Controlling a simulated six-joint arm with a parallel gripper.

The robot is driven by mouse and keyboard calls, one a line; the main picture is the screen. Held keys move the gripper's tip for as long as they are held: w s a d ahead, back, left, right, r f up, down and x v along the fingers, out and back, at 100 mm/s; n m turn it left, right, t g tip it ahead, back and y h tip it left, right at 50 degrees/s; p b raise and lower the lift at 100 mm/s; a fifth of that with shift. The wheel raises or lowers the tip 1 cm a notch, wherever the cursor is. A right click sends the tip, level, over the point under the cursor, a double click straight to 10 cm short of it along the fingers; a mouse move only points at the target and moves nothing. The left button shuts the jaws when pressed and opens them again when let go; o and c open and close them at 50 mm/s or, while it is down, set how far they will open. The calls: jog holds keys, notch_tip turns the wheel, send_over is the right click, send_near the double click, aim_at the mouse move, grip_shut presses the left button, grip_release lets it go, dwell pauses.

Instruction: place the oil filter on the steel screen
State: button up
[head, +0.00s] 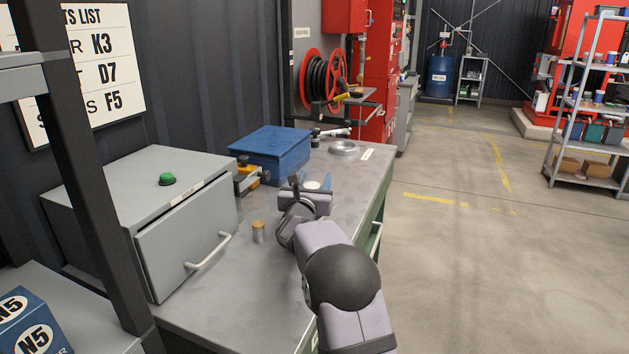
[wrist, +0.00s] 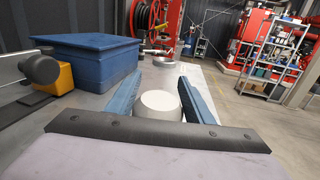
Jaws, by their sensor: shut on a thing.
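The oil filter, a white round-topped cylinder (wrist: 160,105), sits between the two blue fingers of my gripper (wrist: 159,84) in the wrist view. My gripper is shut on it. In the head view the filter (head: 312,185) is a small white shape at the gripper, partly hidden by my arm. What I take as the steel screen, a shallow round silver piece (head: 343,148), lies farther along the grey workbench near its far end. It also shows beyond the fingertips in the wrist view (wrist: 163,61). The filter is apart from it.
A blue box (head: 271,154) and a yellow-and-grey clamp-like item (head: 247,177) stand left of my gripper. A grey cabinet (head: 185,215) and a small brass-coloured cylinder (head: 258,232) are nearer. A tool (head: 330,133) lies behind the screen. The bench (head: 352,185) is clear between gripper and screen.

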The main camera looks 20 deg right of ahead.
jog(key=o, duration=1.3)
jog(key=shift+f, duration=0.1)
jog(key=shift+s, duration=0.1)
jog(key=b+v, duration=0.3)
jog(key=v, duration=0.9)
jog(key=shift+r, duration=0.25)
